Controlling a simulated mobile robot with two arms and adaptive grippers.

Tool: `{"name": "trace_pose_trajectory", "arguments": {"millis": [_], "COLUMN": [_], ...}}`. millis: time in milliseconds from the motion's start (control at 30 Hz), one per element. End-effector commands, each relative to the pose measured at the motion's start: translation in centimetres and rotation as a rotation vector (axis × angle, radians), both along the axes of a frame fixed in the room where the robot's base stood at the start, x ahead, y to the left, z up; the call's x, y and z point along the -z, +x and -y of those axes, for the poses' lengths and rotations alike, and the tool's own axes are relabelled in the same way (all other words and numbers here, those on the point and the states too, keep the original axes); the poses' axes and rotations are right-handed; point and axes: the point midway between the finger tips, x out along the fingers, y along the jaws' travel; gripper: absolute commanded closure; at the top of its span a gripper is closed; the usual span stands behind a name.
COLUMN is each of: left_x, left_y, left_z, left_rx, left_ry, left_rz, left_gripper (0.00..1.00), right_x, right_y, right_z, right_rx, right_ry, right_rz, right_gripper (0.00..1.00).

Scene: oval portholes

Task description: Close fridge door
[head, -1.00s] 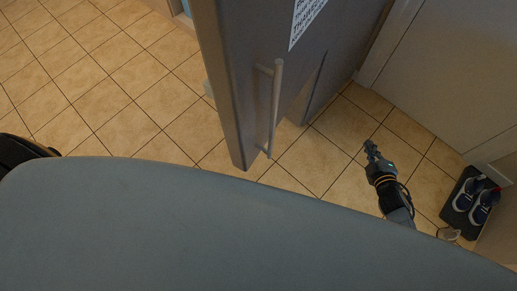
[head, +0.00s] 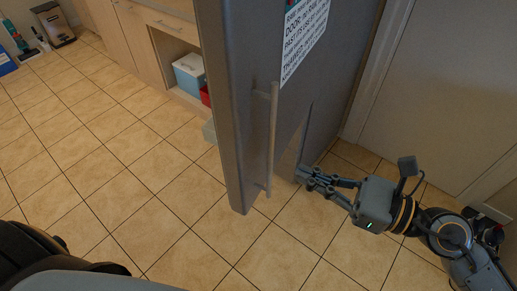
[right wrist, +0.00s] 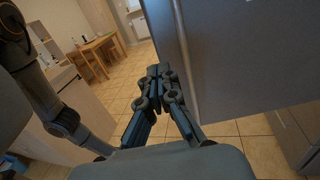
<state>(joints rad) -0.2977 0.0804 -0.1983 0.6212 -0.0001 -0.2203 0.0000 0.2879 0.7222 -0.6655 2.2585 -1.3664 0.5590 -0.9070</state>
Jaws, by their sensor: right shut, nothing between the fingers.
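The grey fridge door (head: 236,100) stands open in the head view, its narrow edge towards me. It has a long vertical bar handle (head: 273,140) and a white printed sign (head: 304,38) on its right-hand face. My right gripper (head: 303,175) is shut and empty, to the right of the door's lower part and the handle, pointing left. In the right wrist view the shut fingertips (right wrist: 158,72) are just left of the door's edge (right wrist: 182,75) in the picture; I cannot tell whether they touch it. My left gripper is not in view.
Shelves with a blue-white box (head: 188,74) are behind the door at left. The tiled floor (head: 110,150) is clear on the left. A wooden table (right wrist: 97,47) is farther off.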

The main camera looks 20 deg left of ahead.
Motion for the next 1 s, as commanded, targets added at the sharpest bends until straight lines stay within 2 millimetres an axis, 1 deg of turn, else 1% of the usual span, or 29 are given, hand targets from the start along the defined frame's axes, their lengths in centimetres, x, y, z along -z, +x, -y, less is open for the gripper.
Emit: {"name": "trace_pose_trajectory", "arguments": {"millis": [33,100,300,400,500,600,1000], "left_x": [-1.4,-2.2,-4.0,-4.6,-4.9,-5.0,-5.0], "left_y": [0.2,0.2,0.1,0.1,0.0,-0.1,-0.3], "left_z": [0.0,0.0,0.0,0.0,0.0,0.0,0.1], "left_rx": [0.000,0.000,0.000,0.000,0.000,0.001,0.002], "left_ry": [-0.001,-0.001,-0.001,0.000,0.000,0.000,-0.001], "left_rz": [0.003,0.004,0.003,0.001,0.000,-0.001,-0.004], "left_gripper": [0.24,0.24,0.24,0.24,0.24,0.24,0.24], "right_x": [-0.9,-0.8,-0.7,-0.5,-0.3,-0.2,-0.1], "right_y": [0.1,0.4,1.0,1.2,1.4,1.5,1.5], "right_z": [-1.3,-2.8,-6.8,-8.3,-9.3,-9.8,-10.0], "right_rx": [-0.004,-0.002,-0.002,-0.001,0.000,0.001,0.001], "right_ry": [0.005,0.005,0.004,0.003,0.004,0.002,0.002], "right_rz": [0.000,-0.001,-0.002,-0.003,-0.004,-0.003,-0.003], "right_gripper": [1.00,1.00,1.00,1.00,1.00,1.00,1.00]}}
